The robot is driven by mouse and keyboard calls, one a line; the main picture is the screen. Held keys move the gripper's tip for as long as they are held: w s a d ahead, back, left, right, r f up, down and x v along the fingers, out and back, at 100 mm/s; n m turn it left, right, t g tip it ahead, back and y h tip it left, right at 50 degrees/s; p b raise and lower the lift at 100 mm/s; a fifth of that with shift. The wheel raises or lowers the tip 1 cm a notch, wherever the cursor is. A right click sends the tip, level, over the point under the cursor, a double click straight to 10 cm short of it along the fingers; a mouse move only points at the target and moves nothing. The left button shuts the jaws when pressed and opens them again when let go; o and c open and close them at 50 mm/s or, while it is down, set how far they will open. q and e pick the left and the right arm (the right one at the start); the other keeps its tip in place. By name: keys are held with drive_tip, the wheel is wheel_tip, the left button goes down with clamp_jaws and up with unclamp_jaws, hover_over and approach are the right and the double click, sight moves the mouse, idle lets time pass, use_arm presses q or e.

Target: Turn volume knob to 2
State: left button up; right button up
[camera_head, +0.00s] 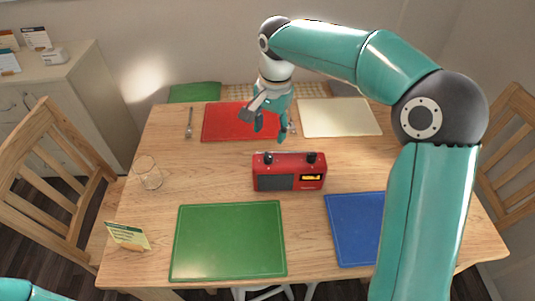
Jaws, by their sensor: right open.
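A red radio (289,171) stands on the wooden table. It has a dark speaker grille at its left and a small lit display (311,178) at its right. Two dark knobs sit along its top edge, a left knob (267,158) and a right knob (311,158). Their markings are too small to read. My right gripper (270,133) is above and behind the radio, pointing down, with its fingers apart and nothing between them. It appears clear of both knobs. Only a piece of my left arm shows at the bottom left corner; its gripper is out of view.
A red placemat (225,122), a cream placemat (339,117), a green placemat (228,240) and a blue placemat (355,228) lie on the table (160,205). A glass (147,172) and a small card (128,237) stand at the left. Chairs surround the table.

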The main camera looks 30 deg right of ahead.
sight(269, 154)
drive_tip(key=f, duration=0.9)
drive_tip(key=shift+w+a+f, duration=0.1)
drive_tip(key=shift+w+f, duration=0.1)
drive_tip(key=shift+f, duration=0.1)
drive_tip(key=shift+c, duration=0.2)
